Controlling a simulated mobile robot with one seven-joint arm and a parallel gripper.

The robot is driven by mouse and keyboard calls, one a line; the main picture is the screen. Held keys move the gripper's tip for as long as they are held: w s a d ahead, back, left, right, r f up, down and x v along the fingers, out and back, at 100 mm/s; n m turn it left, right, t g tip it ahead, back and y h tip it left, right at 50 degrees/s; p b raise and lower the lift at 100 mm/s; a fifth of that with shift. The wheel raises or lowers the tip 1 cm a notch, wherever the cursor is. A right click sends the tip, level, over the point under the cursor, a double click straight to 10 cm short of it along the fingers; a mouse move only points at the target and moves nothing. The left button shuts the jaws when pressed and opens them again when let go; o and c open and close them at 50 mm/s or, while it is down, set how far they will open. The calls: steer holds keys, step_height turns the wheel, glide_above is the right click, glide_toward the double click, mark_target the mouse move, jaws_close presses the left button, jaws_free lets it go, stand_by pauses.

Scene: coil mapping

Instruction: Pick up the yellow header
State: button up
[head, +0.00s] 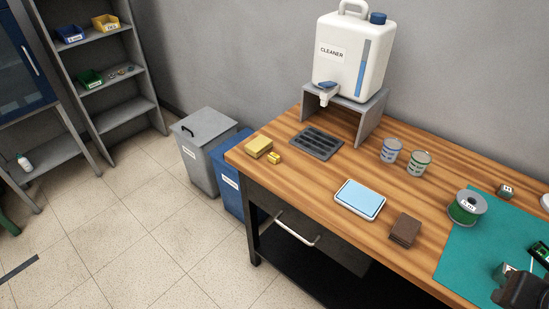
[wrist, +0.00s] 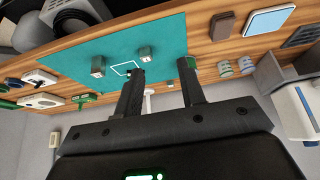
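I cannot pick out a yellow header with certainty in either view. A small yellow piece (head: 274,158) lies beside a yellow sponge-like block (head: 258,147) at the far left end of the wooden bench (head: 330,157); whether it is a header is unclear. Small grey labelled blocks stand at the right: one block (head: 506,191) near the green mat's back edge, another partly hidden low on the mat. The wrist view shows two such blocks, a left one (wrist: 97,66) and a right one (wrist: 145,54). My gripper (wrist: 161,69) is open and empty, its fingers apart over the mat.
A green-labelled spool (head: 467,207) stands at the mat's left edge. A cleaner jug (head: 350,55) is behind. The green mat (head: 480,250) has bare areas.

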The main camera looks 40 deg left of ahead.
steer(key=shift+o, duration=0.3)
steer(key=o, duration=0.4)
